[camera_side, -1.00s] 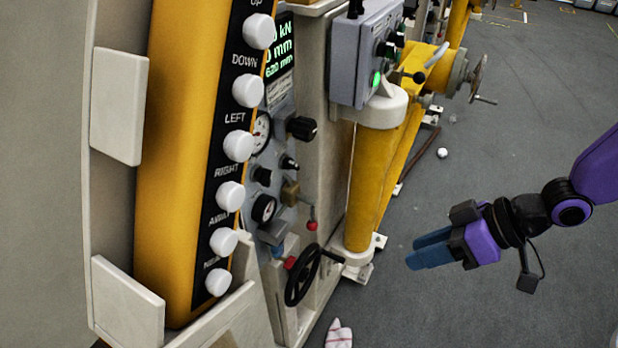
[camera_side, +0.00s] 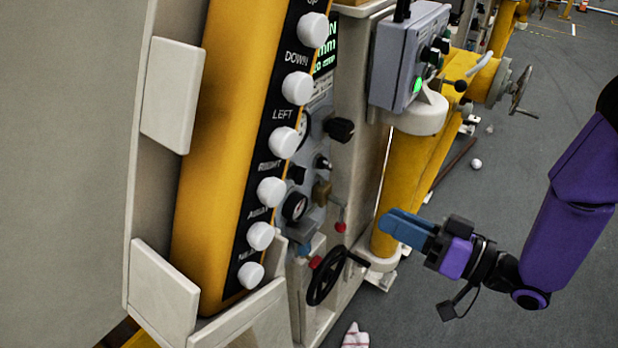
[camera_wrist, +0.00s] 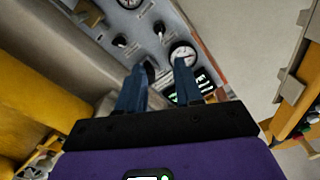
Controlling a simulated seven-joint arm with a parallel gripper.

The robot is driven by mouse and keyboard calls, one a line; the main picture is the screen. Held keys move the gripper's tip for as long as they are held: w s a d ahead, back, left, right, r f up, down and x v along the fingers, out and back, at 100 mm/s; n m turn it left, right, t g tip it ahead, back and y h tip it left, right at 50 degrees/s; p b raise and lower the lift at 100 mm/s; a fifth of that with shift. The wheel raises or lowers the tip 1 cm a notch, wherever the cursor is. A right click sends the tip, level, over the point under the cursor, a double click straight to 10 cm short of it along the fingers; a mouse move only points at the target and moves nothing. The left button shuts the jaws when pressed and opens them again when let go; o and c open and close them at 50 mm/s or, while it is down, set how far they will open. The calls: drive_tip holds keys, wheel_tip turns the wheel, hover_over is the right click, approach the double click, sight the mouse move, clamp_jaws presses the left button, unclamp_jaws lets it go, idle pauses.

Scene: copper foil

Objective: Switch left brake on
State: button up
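My gripper (camera_side: 396,228) has blue fingers and a purple body. It is in front of the yellow column in the side view, right of the machine panel, and appears to hold nothing. The wrist view shows its two fingers apart (camera_wrist: 162,78), with gauges and knobs of the panel beyond them. No part is legibly marked as the left brake. Candidates on the panel are a lever with a red knob (camera_side: 340,227) and a second red knob (camera_side: 316,262) by the handwheel. A black knob (camera_side: 340,129) and small dark switches sit higher. The gripper appears clear of them all.
A yellow pendant (camera_side: 222,150) with several white buttons stands at left front, partly covering the panel. A black handwheel (camera_side: 326,276) sticks out low down. A grey control box (camera_side: 396,60) sits above the yellow column (camera_side: 402,190). The grey floor (camera_side: 560,130) at right is open.

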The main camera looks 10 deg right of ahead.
sight(304, 178)
drive_tip(key=x, duration=1.7)
drive_tip(key=shift+w+a+f, duration=0.1)
clamp_jaws()
